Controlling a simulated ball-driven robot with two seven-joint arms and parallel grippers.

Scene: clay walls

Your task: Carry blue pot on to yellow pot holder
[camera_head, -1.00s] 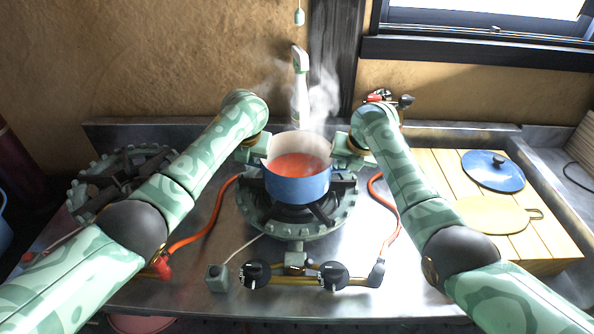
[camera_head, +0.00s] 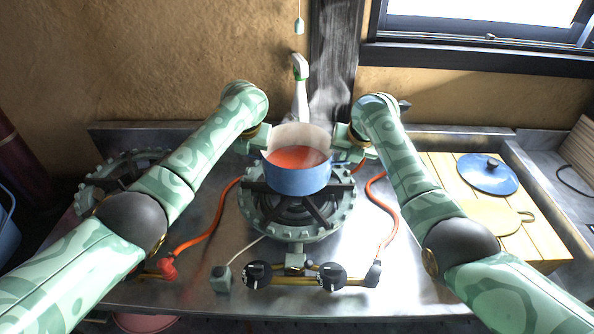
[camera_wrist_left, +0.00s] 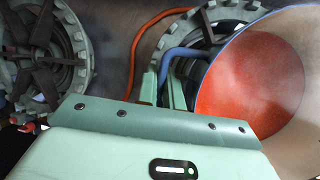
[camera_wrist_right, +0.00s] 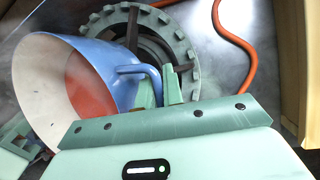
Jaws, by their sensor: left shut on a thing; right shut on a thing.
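The blue pot (camera_head: 296,180), pale inside with red-orange contents, is held above the middle burner (camera_head: 290,218) and steams. My left gripper (camera_head: 257,141) is shut on the pot's left handle; the blue handle shows between its fingers in the left wrist view (camera_wrist_left: 172,78). My right gripper (camera_head: 352,145) is shut on the opposite handle, seen in the right wrist view (camera_wrist_right: 160,85). The yellow pot holder (camera_head: 490,218), a flat round piece with a small loop, lies on the wooden board at the right. Nothing lies on it.
A blue lid (camera_head: 487,176) lies behind the holder on the slatted wooden board (camera_head: 440,172). A second burner (camera_head: 118,178) is at the left. A white bottle (camera_head: 300,90) stands behind the pot. Orange hoses (camera_head: 212,222) cross the metal counter. Knobs (camera_head: 332,276) are at the front.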

